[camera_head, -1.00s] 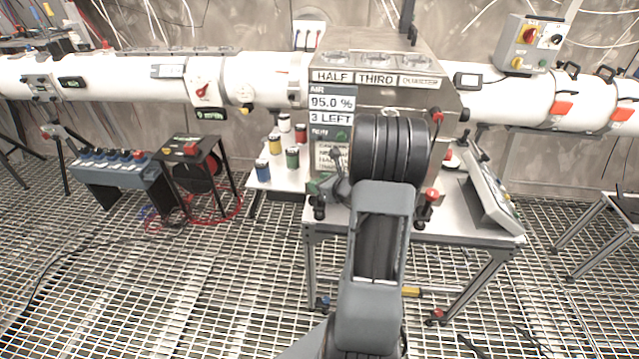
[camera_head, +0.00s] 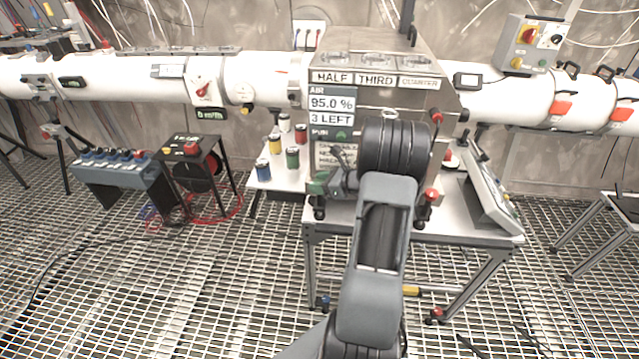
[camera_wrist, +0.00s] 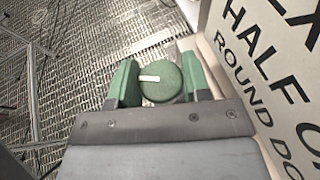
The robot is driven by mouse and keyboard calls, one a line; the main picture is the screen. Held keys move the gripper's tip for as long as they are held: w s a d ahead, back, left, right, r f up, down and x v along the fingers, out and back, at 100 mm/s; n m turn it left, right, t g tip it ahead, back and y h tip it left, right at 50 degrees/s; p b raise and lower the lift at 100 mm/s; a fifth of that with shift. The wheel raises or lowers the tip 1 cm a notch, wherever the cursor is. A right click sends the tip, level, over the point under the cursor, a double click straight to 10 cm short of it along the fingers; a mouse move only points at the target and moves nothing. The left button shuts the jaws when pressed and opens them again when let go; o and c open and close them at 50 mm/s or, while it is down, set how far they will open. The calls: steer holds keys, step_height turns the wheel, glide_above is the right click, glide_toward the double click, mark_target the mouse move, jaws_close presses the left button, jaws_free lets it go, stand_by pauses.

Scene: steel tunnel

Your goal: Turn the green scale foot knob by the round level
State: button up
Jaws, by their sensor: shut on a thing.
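The green scale foot knob (camera_wrist: 160,82) is a round green cap with a white pointer line, seen from above in the wrist view. My gripper (camera_wrist: 159,84) has its two green fingers on either side of the knob and is shut on it. The white line points to the left in that view. In the head view my gripper (camera_head: 322,184) is low at the left front corner of the steel housing (camera_head: 400,100), above the table. There the knob cannot be told apart from the green fingers. I cannot make out the round level in either view.
A white lettered panel (camera_wrist: 265,65) stands close on the right in the wrist view. The table (camera_head: 440,226) carries a sloped console (camera_head: 487,195) at right. Several coloured jars, one blue (camera_head: 262,170), stand left of my gripper.

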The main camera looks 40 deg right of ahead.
steer(key=o, duration=0.6)
steer(key=shift+o, duration=0.2)
steer(key=b+v, duration=0.1)
steer(key=v, duration=1.3)
steer(key=shift+w, duration=0.1)
steer(key=s+a+f+n+g+h, duration=0.1)
steer(key=s+a+f+n+g, duration=0.35)
steer(key=a+n+g, duration=0.6)
steer(key=a+r+n+t+h, duration=0.1)
steer(key=a+r+n, duration=0.2)
steer(key=a+n, duration=0.3)
steer(key=s+a+r+n+h, duration=0.1)
steer(key=a+r+n+h, duration=0.1)
steer(key=a+n, duration=0.4)
steer(key=s+a+r+n+t+h, duration=0.1)
steer(key=a+r+n+h, duration=0.1)
steer(key=a+r+n, duration=0.2)
steer(key=a+n, duration=0.3)
steer(key=n, duration=0.1)
steer(key=shift+r+t, duration=0.35)
